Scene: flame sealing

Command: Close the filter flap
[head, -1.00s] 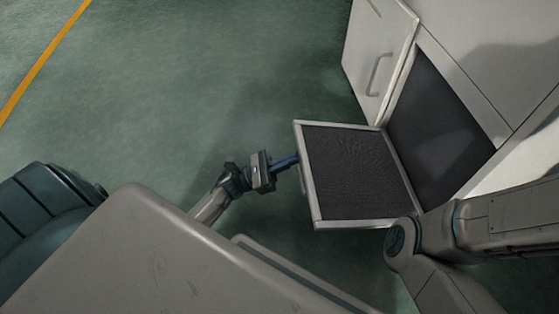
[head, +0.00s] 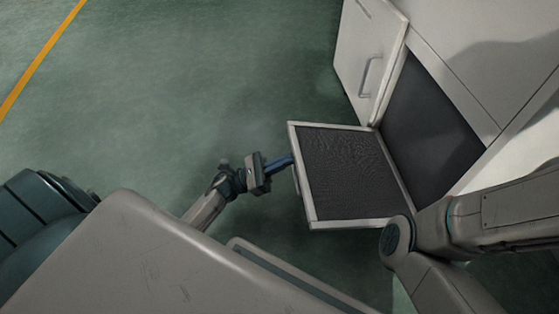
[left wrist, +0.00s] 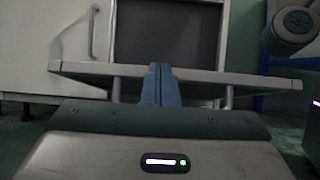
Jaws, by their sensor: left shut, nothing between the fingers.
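The filter flap (head: 345,175), a light frame with dark mesh, stands swung down and open from the cabinet's dark opening (head: 432,130). My left gripper (head: 292,160) is shut and empty, with its blue fingertips at the flap's outer edge. In the left wrist view the flap (left wrist: 215,77) spans the picture edge-on, with a handle bar below it. The shut blue fingers (left wrist: 160,72) reach up to that edge, overlapping it in the picture; whether they touch it I cannot tell. My right gripper is not in view.
A cabinet door with a handle (head: 370,75) stands beside the opening, at the flap's far side. My right arm crosses the lower right, close to the flap's near corner. Green floor is clear to the left, with a yellow line (head: 45,55) on it.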

